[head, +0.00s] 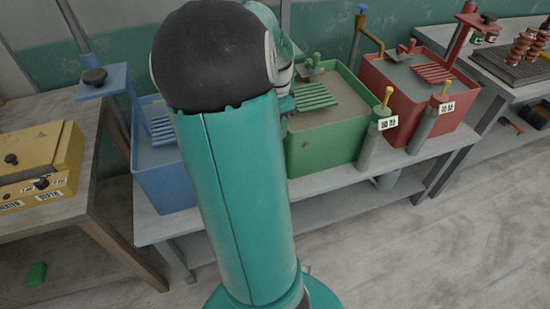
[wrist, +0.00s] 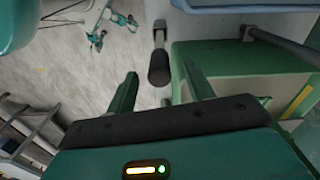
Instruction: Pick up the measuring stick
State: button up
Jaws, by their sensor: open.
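My gripper (wrist: 163,82) is open in the wrist view, with its two green fingers apart. A short dark cylindrical handle (wrist: 159,68) shows beyond and between the fingertips; I see no contact. I cannot make out a measuring stick for certain. In the head view, two yellow-topped rods stand upright in tagged holders: one (head: 387,96) at the green tub (head: 325,152) and one (head: 445,87) at the red tub (head: 440,101). A yellow strip (wrist: 299,101) shows at the right of the wrist view; I cannot tell what it is. My arm hides my gripper in the head view.
A blue tub (head: 165,187) stands left of the green one on a grey bench (head: 330,181). A yellow box with knobs (head: 40,165) sits on the wooden table at left. A green block (head: 37,274) lies below. The floor (head: 430,250) at front right is clear.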

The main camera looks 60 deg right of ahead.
jog(key=shift+s+f, duration=0.2)
jog(key=shift+f, duration=0.1)
notch_tip(320, 180, down, 4)
jog(key=shift+s+d+f, duration=0.1)
jog(key=shift+f, duration=0.4)
grip_shut()
